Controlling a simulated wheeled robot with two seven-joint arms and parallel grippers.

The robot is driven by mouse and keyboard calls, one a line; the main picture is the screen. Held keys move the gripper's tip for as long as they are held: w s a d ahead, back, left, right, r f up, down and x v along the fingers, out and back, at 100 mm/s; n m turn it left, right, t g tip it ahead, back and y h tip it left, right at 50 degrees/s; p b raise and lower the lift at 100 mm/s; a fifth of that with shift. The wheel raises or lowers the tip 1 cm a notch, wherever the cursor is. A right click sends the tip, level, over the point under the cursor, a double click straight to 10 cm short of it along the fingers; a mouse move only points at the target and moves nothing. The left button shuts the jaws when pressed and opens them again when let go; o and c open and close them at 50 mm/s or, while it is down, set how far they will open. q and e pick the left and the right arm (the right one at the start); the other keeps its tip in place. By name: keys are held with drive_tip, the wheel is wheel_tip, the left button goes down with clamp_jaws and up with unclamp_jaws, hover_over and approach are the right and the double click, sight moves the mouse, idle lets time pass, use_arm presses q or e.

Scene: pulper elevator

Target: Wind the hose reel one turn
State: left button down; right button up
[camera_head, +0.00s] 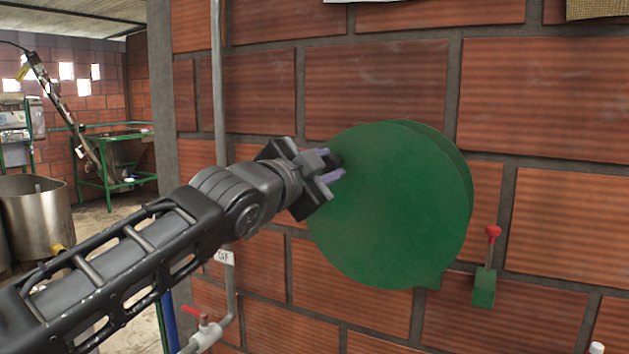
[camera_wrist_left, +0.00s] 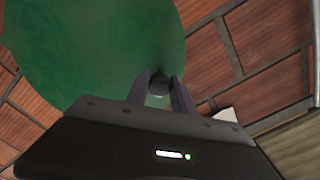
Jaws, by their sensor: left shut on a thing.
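The hose reel (camera_head: 395,210) is a round green disc with a second green disc behind it, mounted on the brick wall. Its green face also fills the upper left of the left wrist view (camera_wrist_left: 90,50). My left gripper (camera_head: 334,166) is at the reel's upper left edge. In the left wrist view its two fingers are closed on a small dark rounded handle (camera_wrist_left: 159,86) near the disc's rim. The handle is mostly hidden by the fingers in the head view. My right gripper is not in view.
A green box with a red-knobbed lever (camera_head: 484,287) is on the wall right of the reel. A pipe (camera_head: 220,90) with a red-handled valve (camera_head: 203,328) runs down the wall at left. A metal drum (camera_head: 38,220) and a green-framed table (camera_head: 118,160) stand farther back.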

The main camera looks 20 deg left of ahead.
sight(379, 147)
use_arm(q)
drive_tip(key=d+r+m, duration=0.1)
drive_tip(key=d+m, duration=0.2)
drive_tip(key=d+r+m, duration=0.1)
drive_tip(key=m, duration=0.1)
drive_tip(key=shift+s+d+r, duration=0.3)
drive_tip(key=shift+r, duration=0.05)
drive_tip(key=shift+s+d+r+m, duration=0.1)
drive_tip(key=shift+d+m, duration=0.6)
drive_tip(key=shift+m, duration=0.15)
drive_tip(key=shift+s+d+r+m, duration=0.1)
drive_tip(key=shift+d+m, duration=0.6)
drive_tip(key=shift+m, duration=0.15)
drive_tip(key=c, duration=1.1)
unclamp_jaws()
drive_tip(key=s+a+b, duration=0.1)
drive_tip(key=s+b, duration=0.1)
drive_tip(key=s, duration=0.5)
drive_tip(key=shift+s, duration=0.35)
